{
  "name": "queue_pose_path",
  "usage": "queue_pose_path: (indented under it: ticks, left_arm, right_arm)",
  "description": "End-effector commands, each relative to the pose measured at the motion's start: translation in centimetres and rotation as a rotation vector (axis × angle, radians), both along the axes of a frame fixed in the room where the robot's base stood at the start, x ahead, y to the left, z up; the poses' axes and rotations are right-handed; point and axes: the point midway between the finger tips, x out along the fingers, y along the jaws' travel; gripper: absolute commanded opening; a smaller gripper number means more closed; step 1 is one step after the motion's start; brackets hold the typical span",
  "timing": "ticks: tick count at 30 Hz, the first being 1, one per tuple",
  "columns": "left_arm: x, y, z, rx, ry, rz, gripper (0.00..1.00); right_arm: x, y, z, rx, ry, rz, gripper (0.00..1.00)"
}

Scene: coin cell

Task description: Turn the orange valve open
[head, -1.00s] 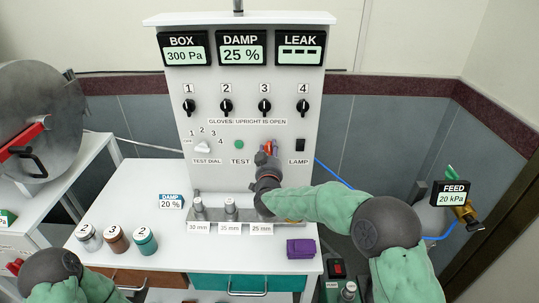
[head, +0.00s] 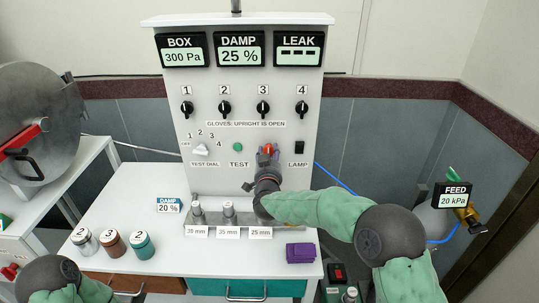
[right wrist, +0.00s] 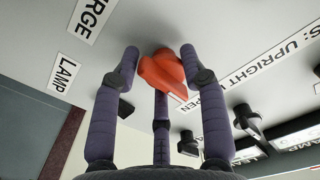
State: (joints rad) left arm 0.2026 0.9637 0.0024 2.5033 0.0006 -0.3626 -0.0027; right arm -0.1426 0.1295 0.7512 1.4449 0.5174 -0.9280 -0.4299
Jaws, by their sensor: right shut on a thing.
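The orange valve (head: 269,149) is a small knob on the front of the white panel, between the green TEST button and the LAMP switch. My right gripper (head: 268,155) reaches up to it from below and partly hides it. In the right wrist view the orange valve (right wrist: 160,72) sits between the purple-grey fingers of my right gripper (right wrist: 160,75), which are shut on it. Its handle looks slanted in that view. Of my left arm only a green-sleeved part shows at the bottom left; its gripper is out of the picture.
Black glove knobs (head: 225,108) line the panel above. A test dial (head: 201,150) and green button (head: 238,147) are to the left. Metal cylinders (head: 228,212) stand below on a ledge.

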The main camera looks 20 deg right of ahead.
Motion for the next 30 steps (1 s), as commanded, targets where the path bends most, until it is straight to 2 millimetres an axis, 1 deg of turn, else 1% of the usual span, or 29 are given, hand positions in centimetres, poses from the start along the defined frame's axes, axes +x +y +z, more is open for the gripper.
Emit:
queue_pose_path:
  ticks: [1, 3, 15, 19, 23, 30]
  left_arm:
    - [0.0, 0.0, 0.0, 0.000, 0.000, 0.000, 0.40]
    - [0.0, 0.0, 0.0, 0.000, 0.000, 0.000, 0.40]
    - [0.0, 0.0, 0.0, 0.000, 0.000, 0.000, 0.40]
    - [0.0, 0.0, 0.0, 0.000, 0.000, 0.000, 0.40]
    - [0.0, 0.0, 0.0, 0.000, 0.000, 0.000, 0.40]
    - [0.0, 0.0, 0.0, 0.000, 0.000, 0.000, 0.40]
  right_arm:
    - [-0.1, 0.6, -1.1, 0.006, 0.020, 0.012, 0.46]
    - [-0.1, 0.6, -1.0, 0.004, 0.018, 0.012, 0.62]
    - [0.0, 0.3, -0.3, 0.000, 0.005, 0.005, 0.62]
    - [-0.5, 0.4, -0.2, 0.000, 0.004, 0.005, 0.62]
    - [-2.0, 0.8, -0.1, 0.000, 0.003, 0.006, 0.62]
    - [-6.6, 2.2, -0.1, 0.000, 0.004, 0.008, 0.62]
